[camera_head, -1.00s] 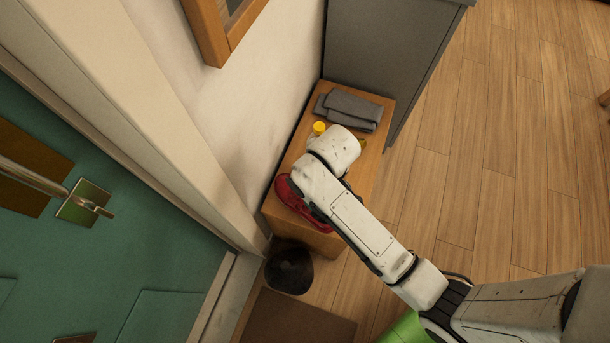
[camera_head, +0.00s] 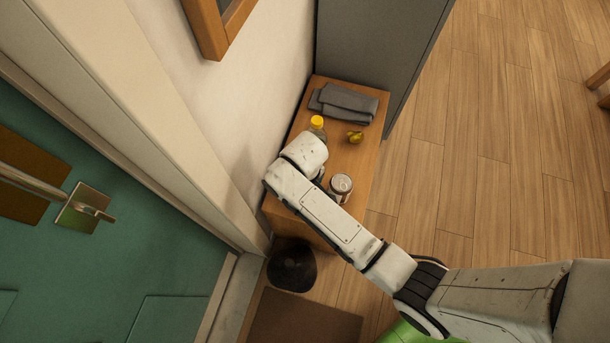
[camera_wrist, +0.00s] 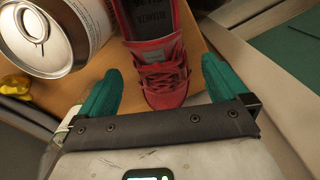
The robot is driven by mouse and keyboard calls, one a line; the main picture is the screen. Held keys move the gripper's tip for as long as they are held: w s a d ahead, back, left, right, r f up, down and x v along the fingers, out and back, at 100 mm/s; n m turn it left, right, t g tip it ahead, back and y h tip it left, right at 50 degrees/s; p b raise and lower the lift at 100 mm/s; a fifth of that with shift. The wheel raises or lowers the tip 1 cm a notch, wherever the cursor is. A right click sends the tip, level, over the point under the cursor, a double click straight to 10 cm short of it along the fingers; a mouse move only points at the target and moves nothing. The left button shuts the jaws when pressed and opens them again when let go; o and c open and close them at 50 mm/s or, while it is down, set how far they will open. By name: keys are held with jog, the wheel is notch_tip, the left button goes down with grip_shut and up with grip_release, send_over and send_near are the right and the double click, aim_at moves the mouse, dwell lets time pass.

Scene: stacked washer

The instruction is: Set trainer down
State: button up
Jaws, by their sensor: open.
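A red trainer (camera_wrist: 166,78) shows in the wrist view with its laces up. It rests on the wooden bench top (camera_wrist: 205,82), its near end lying between the two teal fingers of my gripper (camera_wrist: 160,72). The fingers are spread, with gaps visible on both sides of the trainer. In the head view my arm hides the trainer and the fingers. The wooden bench (camera_head: 365,162) stands against the wall there.
A metal can (camera_head: 341,186) is close to my wrist and beside the trainer in the wrist view (camera_wrist: 48,35). A yellow-capped bottle (camera_head: 317,123), a small yellow object (camera_head: 355,136) and grey folded cloth (camera_head: 345,103) are farther back. A black bin (camera_head: 291,266) stands before the bench.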

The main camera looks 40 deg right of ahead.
jog(key=shift+f+b, duration=0.85)
jog(key=shift+f, duration=1.85)
jog(key=c, duration=1.2)
jog(key=shift+r, duration=0.15)
